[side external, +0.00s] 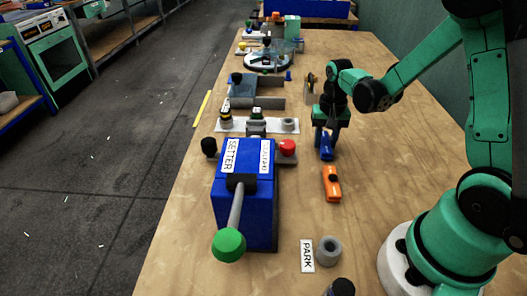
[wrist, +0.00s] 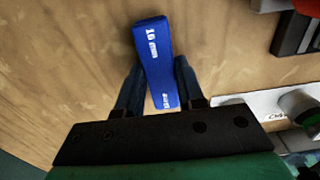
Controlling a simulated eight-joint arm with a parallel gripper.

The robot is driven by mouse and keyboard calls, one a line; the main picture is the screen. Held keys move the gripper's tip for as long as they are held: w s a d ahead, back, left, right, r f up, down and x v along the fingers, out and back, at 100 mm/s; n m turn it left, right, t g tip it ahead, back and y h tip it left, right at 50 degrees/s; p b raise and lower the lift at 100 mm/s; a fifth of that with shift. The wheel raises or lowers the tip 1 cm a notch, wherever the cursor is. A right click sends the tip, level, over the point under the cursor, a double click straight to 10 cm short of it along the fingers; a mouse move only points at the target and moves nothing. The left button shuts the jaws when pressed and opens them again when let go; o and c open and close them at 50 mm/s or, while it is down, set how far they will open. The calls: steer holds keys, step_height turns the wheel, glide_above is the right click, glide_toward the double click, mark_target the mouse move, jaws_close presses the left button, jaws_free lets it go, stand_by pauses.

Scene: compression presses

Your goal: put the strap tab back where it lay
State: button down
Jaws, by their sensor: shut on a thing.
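My gripper (side external: 327,137) hangs over the right-middle of the wooden bench and is shut on a blue tab (side external: 326,153), which I take to be the strap tab. In the wrist view the blue tab (wrist: 153,55) is a long block with small white lettering. It sits between the two dark fingers of my gripper (wrist: 158,88) and reaches out beyond them, slightly slanted. Wood shows around it. I cannot tell whether its lower end touches the bench.
A blue press marked SETTER (side external: 232,190) with a green-knobbed lever stands left of the gripper. An orange piece (side external: 332,184) lies nearer the camera. A PARK label (side external: 307,256) and grey ring (side external: 328,250) are farther forward. Bare wood (side external: 375,165) lies to the right.

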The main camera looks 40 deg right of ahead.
mark_target(325, 142)
steer(key=shift+f, duration=0.2)
steer(key=shift+f, duration=0.15)
steer(key=c, duration=0.5)
jaws_free()
steer(key=shift+c, duration=0.2)
step_height(325, 142, up, 12)
steer(key=s+a+n+t, duration=0.1)
steer(key=a+n+t, duration=0.2)
steer(key=a, duration=0.3)
steer(key=s+a+r+n+t, duration=0.1)
steer(key=s+a+n+t, duration=0.1)
steer(key=a+n+t, duration=0.2)
steer(key=shift+s+a+r+n, duration=0.3)
steer(key=shift+a+n, duration=0.7)
